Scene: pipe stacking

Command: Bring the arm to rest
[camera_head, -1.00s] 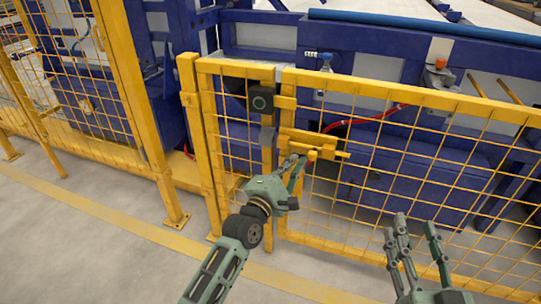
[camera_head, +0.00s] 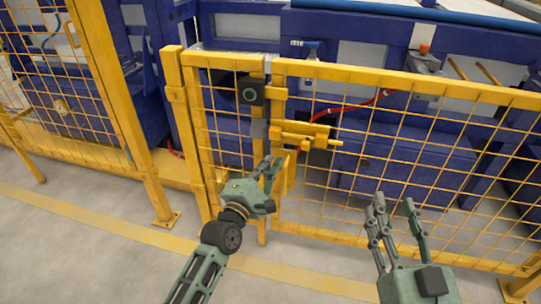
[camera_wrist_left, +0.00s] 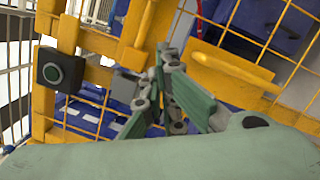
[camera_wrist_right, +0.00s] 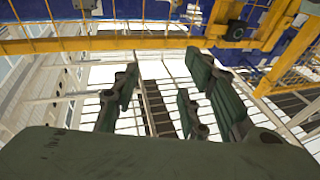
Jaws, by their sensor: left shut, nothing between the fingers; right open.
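My left gripper (camera_head: 273,170) is shut and empty. It is in front of the yellow mesh gate, just below the yellow latch (camera_head: 300,134); whether it touches the gate cannot be told. In the left wrist view its closed fingers (camera_wrist_left: 172,85) show in front of the yellow frame, with the black box with a round button (camera_wrist_left: 60,70) to the left. My right gripper (camera_head: 395,213) is open and empty, raised in front of the mesh at the lower right. Its spread fingers (camera_wrist_right: 160,95) also show in the right wrist view.
The yellow mesh fence (camera_head: 430,93) runs across in front of both arms. Behind it stand blue machine frames (camera_head: 370,40) and a red hose (camera_head: 355,106). The grey floor (camera_head: 90,250) with a yellow line is clear at the lower left.

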